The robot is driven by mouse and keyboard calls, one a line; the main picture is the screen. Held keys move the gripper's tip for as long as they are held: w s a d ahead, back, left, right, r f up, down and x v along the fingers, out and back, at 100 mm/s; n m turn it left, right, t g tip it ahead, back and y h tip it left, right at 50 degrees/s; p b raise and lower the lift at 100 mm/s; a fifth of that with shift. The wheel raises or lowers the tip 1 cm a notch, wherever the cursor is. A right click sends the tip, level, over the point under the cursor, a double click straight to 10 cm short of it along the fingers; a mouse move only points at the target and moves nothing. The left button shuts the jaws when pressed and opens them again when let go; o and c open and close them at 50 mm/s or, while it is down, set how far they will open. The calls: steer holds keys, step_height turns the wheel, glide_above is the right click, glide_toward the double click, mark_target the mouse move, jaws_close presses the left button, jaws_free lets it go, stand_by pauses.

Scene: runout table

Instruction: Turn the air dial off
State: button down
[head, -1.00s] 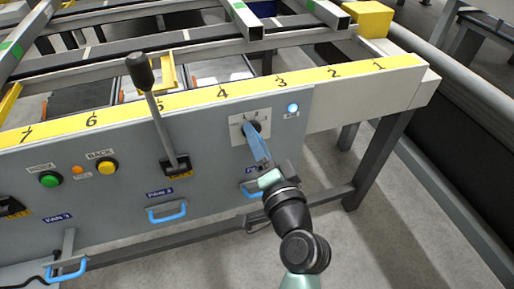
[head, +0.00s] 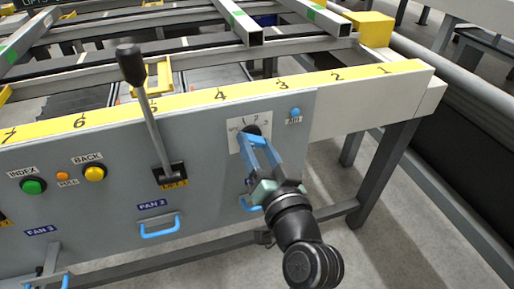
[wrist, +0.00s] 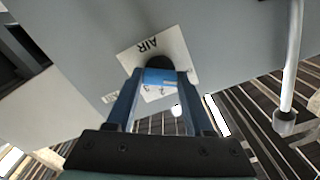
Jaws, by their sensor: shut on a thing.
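The air dial (head: 251,130) is a black round knob on a white plate (head: 235,138) on the grey panel front. Numbers show on the plate above it. My gripper (head: 257,140) has its blue fingers shut on the dial, from the front and below. In the wrist view the dial (wrist: 158,62) shows as a dark knob at the fingertips, with the plate reading AIR (wrist: 150,45) upside down. The fingers hide part of the dial, so its exact setting is unclear. A plain blue lamp (head: 295,112) labelled AIR sits right of the plate.
A black-knobbed lever (head: 145,105) stands left of the dial. Green (head: 33,186) and yellow (head: 94,173) buttons are farther left. A blue handle (head: 160,226) juts out below the lever. A yellow numbered strip (head: 215,97) runs along the table edge above.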

stand_by(0.3)
steer(key=shift+c, duration=1.4)
jaws_free()
steer(key=p+v, duration=0.1)
steer(key=v, duration=1.2)
steer(key=shift+p, duration=0.3)
steer(key=shift+r, duration=0.15)
